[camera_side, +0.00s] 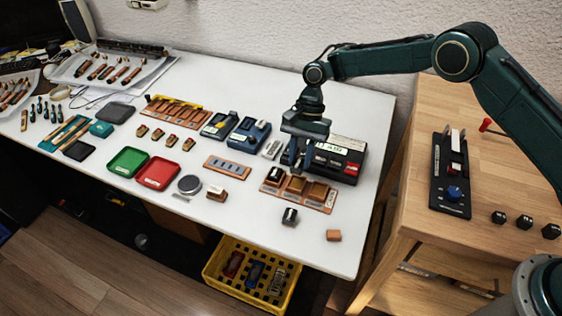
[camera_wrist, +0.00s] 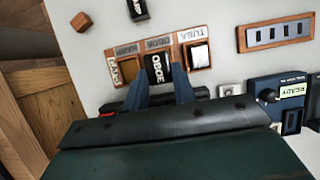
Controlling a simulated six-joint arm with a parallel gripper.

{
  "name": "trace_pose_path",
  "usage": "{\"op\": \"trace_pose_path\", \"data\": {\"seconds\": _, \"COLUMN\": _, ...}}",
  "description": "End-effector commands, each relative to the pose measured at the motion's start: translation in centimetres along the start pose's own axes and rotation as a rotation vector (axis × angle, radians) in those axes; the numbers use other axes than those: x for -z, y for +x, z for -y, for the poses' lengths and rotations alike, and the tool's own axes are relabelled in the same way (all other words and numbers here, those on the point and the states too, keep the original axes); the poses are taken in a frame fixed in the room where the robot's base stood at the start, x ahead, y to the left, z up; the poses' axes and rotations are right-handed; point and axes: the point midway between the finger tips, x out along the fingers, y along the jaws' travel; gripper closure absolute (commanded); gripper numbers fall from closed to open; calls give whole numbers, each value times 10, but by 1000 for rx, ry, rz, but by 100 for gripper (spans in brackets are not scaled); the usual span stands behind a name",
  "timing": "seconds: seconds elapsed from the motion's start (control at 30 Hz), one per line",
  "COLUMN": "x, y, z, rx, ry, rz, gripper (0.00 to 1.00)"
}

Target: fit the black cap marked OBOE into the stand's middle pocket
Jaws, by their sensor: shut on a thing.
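The black OBOE cap (camera_wrist: 155,70) is between the fingers of my gripper (camera_wrist: 162,88) in the wrist view, its white lettering facing the camera. It appears over the stand's middle pocket; I cannot tell whether it touches it. The copper-brown stand (camera_side: 328,207) has three pockets in a row. In the side view a dark cap (camera_side: 274,175) sits in its left pocket, which shows as a pale-topped cap (camera_wrist: 199,55) at right in the wrist view. The middle pocket (camera_side: 295,185) and right pocket (camera_side: 317,191) look brown and empty there. My gripper (camera_side: 297,165) is just behind the stand, above it.
Another black cap (camera_side: 290,215) and an orange block (camera_side: 334,235) lie in front of the stand. A dark device with a red button (camera_side: 345,160) stands close behind my gripper. A slotted strip (camera_side: 227,167) lies left. The table's front right corner is clear.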

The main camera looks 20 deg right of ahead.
Motion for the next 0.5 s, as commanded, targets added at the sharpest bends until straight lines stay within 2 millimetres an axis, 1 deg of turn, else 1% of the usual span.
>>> {"op": "trace_pose_path", "data": {"seconds": 0.5, "x": 13, "y": 32, "z": 0, "rx": -1, "ry": 0, "rz": 1, "gripper": 95}}
